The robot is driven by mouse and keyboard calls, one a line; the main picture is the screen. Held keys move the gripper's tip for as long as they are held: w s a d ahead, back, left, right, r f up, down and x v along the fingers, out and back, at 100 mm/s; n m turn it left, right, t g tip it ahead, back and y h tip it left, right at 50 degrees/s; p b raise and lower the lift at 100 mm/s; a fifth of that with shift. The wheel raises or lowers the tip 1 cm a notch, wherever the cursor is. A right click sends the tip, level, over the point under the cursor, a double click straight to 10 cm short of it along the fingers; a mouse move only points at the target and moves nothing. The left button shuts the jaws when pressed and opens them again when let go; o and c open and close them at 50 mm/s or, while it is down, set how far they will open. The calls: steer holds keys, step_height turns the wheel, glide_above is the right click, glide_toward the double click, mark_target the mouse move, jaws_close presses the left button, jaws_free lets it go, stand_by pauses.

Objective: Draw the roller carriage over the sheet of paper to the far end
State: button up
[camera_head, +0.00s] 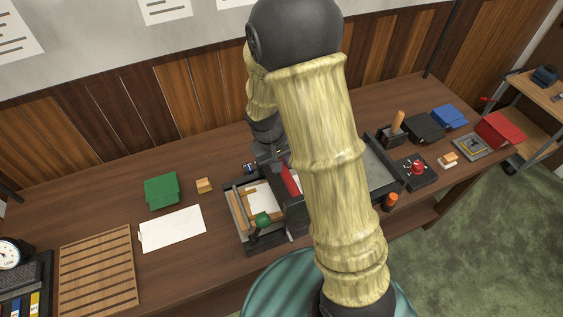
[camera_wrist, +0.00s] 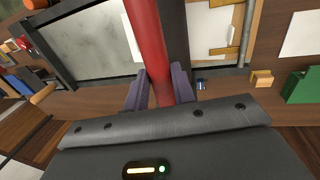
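The press stands mid-table, partly hidden behind my arm. Its dark roller carriage (camera_head: 294,212) sits across the bed, with a red bar (camera_head: 289,179) along it. A white sheet of paper (camera_head: 262,198) lies on the bed left of the carriage; it also shows in the wrist view (camera_wrist: 208,28). The bare grey bed (camera_head: 379,165) extends to the right. In the wrist view the red bar (camera_wrist: 148,40) runs between the fingers of my gripper (camera_wrist: 159,90), which appear closed against both sides. My arm hides the gripper's fingertips in the head view.
A green-knobbed handle (camera_head: 263,220) stands at the press's left front. Left lie a loose white sheet (camera_head: 172,228), green block (camera_head: 162,190) and slatted rack (camera_head: 98,270). Right are an orange-capped item (camera_head: 390,201) and a red-knobbed box (camera_head: 416,170).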

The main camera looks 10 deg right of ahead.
steer(key=o, duration=0.4)
steer(key=shift+w+a, duration=0.1)
steer(key=shift+a, duration=0.3)
steer(key=shift+o, duration=0.2)
steer(key=shift+d, duration=0.15)
steer(key=shift+r, duration=0.5)
steer(key=a+r+b, duration=0.2)
steer(key=a+r, duration=0.1)
steer(key=r, duration=1.3)
steer(key=shift+s+a, duration=0.2)
steer(key=shift+s, duration=0.1)
steer(key=shift+w, duration=0.1)
